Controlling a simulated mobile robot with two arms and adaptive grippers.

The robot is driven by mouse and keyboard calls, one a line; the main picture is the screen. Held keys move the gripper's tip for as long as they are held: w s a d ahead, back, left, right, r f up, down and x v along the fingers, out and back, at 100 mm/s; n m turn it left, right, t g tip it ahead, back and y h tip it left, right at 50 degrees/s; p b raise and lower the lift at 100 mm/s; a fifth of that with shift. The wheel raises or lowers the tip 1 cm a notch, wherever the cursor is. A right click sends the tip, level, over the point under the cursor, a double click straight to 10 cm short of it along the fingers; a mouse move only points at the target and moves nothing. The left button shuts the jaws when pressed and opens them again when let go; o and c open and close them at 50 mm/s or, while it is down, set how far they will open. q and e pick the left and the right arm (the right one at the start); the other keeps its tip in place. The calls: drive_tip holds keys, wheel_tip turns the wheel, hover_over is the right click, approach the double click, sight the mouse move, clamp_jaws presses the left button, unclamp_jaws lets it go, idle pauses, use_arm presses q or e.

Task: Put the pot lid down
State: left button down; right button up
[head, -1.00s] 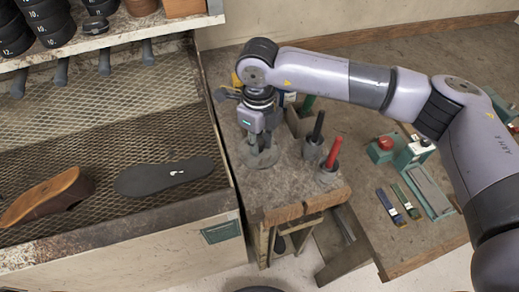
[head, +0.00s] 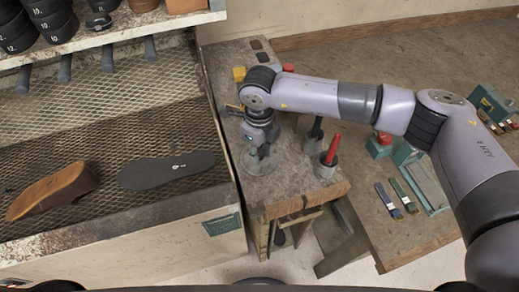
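My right gripper (head: 261,152) points down over the small worn bench. A grey, round, flat piece (head: 255,166) that looks like the pot lid is right under its fingertips, low at the bench top. I cannot tell whether the fingers grip this piece or only touch it, or whether it rests on the bench. The gripper hides part of it. To the right, a grey pot (head: 326,168) has a red-handled tool (head: 332,149) standing in it. Behind it is another pot with a black-handled tool (head: 316,128). My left gripper is not in view.
A mesh-floored booth on the left holds a black sole (head: 166,171) and a brown shoe form (head: 50,193). Its side wall (head: 222,140) stands close beside my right gripper. The right workbench holds brushes (head: 389,200) and a green-framed stone (head: 424,184).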

sight(259, 151)
drive_tip(key=o, duration=0.3)
drive_tip(key=shift+o, duration=0.2)
drive_tip(key=shift+r, duration=0.1)
drive_tip(key=shift+r, duration=0.15)
drive_tip(key=shift+w+r, duration=0.1)
drive_tip(key=shift+r, duration=0.05)
wheel_tip(259, 151, up, 12)
drive_tip(key=b, duration=0.4)
drive_tip(key=shift+f, duration=0.2)
